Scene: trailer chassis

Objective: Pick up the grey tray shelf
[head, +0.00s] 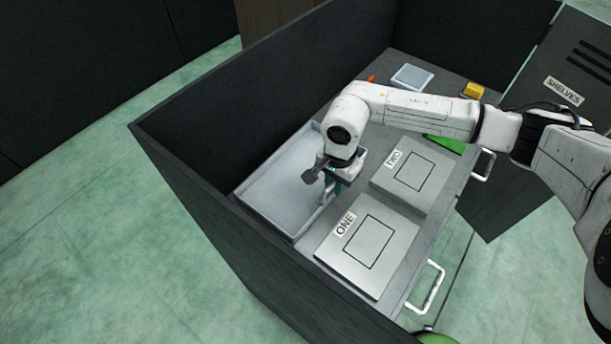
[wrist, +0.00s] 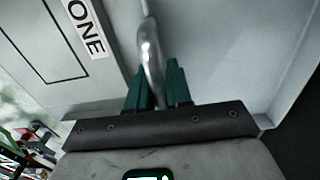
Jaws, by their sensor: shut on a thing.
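The grey tray shelf (head: 272,188) is a shallow pale tray with raised rims, lying inside the dark-walled bay at the left in the head view. In the wrist view its flat floor (wrist: 228,48) fills the right side. My gripper (head: 331,188) is at the tray's right edge, with the arm reaching over from the right. In the wrist view the green fingers of my gripper (wrist: 158,82) are shut on a shiny metal bar handle (wrist: 150,48) along the tray's edge.
Plates marked ONE (head: 345,262) and TWO (head: 392,188) lie right of the tray. Tall dark walls (head: 225,110) close the left and back. A yellow block (head: 473,90) and a light square dish (head: 412,77) sit at the back right.

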